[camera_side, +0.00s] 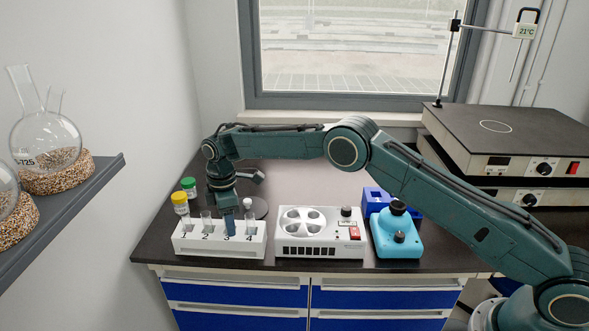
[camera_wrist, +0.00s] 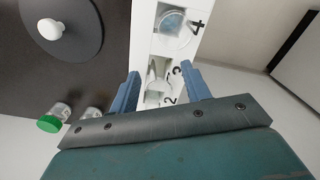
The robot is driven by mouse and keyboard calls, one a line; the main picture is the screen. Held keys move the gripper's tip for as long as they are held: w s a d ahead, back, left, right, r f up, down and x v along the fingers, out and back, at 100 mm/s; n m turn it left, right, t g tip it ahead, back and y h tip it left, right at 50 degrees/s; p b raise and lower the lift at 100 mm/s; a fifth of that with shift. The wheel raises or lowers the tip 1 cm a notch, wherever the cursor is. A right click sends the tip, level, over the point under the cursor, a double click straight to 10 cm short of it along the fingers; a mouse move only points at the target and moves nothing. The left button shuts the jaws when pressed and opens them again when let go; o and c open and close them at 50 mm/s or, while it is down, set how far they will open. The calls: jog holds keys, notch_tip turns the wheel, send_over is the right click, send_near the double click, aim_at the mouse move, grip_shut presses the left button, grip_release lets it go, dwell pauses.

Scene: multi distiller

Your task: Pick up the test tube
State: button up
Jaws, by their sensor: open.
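A white rack (camera_side: 218,249) with slots numbered 1 to 4 stands near the counter's front edge. Clear test tubes stand upright in it: one at slot 2 (camera_side: 206,222) and one at slot 4 (camera_side: 249,225); the slot 4 tube's round mouth shows in the wrist view (camera_wrist: 174,24). My gripper (camera_side: 229,229) points down over the rack at slot 3. In the wrist view my gripper (camera_wrist: 162,80) is open, one finger on each side of the rack, with a clear tube (camera_wrist: 157,72) between the fingers. The fingers hide much of slot 3 in the side view.
A dark disc with a white knob (camera_wrist: 50,29) lies behind the rack. A white device (camera_side: 320,232) and a blue device (camera_side: 397,234) stand right. The wall is close left.

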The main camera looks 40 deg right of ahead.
grip_shut()
jog(key=shift+r, duration=0.15)
notch_tip(320, 180, up, 10)
jog(key=shift+f, duration=0.1)
dwell(0.8)
